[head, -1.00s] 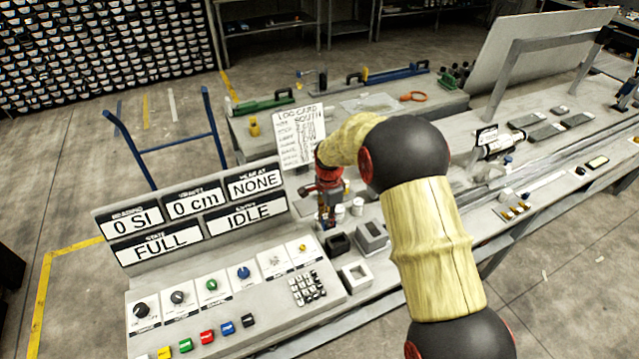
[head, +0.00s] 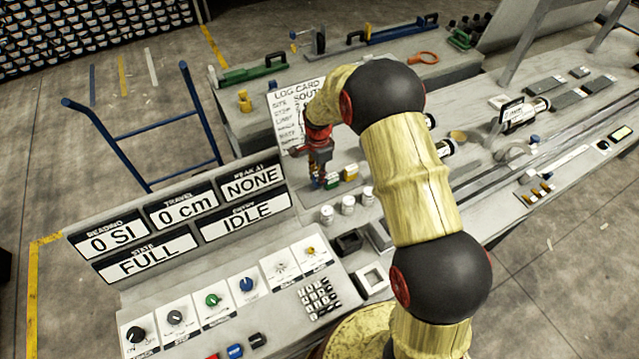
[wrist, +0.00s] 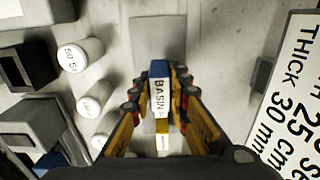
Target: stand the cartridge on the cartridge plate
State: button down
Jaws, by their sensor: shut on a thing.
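My gripper (wrist: 158,108) is shut on a small blue cartridge with a white label reading BASIN (wrist: 160,90). In the head view my gripper (head: 316,172) points down at the bench beside the log card, with the blue cartridge (head: 314,182) low between its fingers. In the wrist view a plain grey rectangle (wrist: 158,38), possibly the cartridge plate, lies just beyond the cartridge. Whether the cartridge touches the surface below is not clear. A green block (head: 333,181) and a yellow block (head: 350,173) stand to its right in the head view.
White capped jars (head: 347,204) stand in front of my gripper; one in the wrist view (wrist: 82,55) reads 50 SI. Dark and grey open boxes (head: 348,243) sit nearer. The log card (head: 290,110) stands close beside my gripper. The control panel (head: 215,300) is front left.

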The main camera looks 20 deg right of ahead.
jog(key=shift+f, duration=2.1)
jog(key=shift+b, duration=0.3)
jog(key=shift+f, duration=0.2)
jog(key=c, duration=1.7)
grip_release()
jog(key=shift+r, duration=0.1)
